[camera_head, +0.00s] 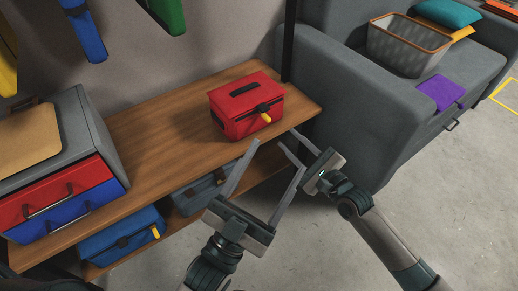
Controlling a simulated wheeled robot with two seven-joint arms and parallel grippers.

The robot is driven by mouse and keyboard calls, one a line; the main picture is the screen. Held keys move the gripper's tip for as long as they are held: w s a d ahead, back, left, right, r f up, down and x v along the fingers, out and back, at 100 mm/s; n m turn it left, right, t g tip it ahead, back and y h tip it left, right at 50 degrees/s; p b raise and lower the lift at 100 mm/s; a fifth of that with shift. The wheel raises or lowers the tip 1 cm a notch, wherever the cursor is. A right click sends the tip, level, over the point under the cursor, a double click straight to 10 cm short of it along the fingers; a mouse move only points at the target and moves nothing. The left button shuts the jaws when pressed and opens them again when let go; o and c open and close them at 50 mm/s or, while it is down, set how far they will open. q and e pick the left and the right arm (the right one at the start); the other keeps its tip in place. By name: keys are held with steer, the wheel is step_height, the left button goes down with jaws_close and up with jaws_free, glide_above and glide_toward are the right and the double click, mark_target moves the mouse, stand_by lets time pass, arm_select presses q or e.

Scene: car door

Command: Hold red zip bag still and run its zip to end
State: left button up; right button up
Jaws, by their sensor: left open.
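The red zip bag (238,118) sits upright on the wooden shelf top, near its right end. It has a black handle on its lid and a dark patch with a yellow zip pull (266,117) on the front edge. My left gripper (279,156) is open and empty, in front of the bag, its long fingers pointing up toward it without touching. My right gripper (287,137) is right of the bag, its fingers apart and pointing at the bag's right front corner, empty. The fingers of the two grippers lie close together in the picture.
A grey case with red and blue drawers (65,200) stands on the shelf's left. A blue bag (120,237) and a grey-blue bag (196,194) lie below. A grey sofa (350,90) with a basket (405,48) stands right. A black post rises behind the bag.

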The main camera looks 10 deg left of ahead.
mark_target(231, 120)
arm_select(q)
steer(key=w+d+f+m+g+y, duration=0.1)
steer(key=w+d+f+m+y, duration=0.15)
steer(key=w, duration=0.35)
steer(key=w+d+f+m+g+y, duration=0.1)
steer(key=w+d+m+g+y, duration=0.15)
steer(key=w, duration=0.45)
steer(key=w+d+f+m+g+y, duration=0.1)
steer(key=w+d+f+m+y, duration=0.15)
steer(key=w, duration=0.35)
steer(key=s+a+f+g+y, duration=0.2)
steer(key=a+f+y, duration=0.1)
steer(key=a+y, duration=0.3)
steer(key=s+a+f+g+y, duration=0.3)
steer(key=a+y, duration=0.4)
steer(key=shift+s+f+m+g+y, duration=0.2)
steer(key=shift+s+m+g+y, duration=0.1)
steer(key=shift+m+g+y, duration=0.05)
steer(key=shift+w, duration=0.1)
steer(key=x, duration=1.7)
steer(key=shift+w, duration=0.1)
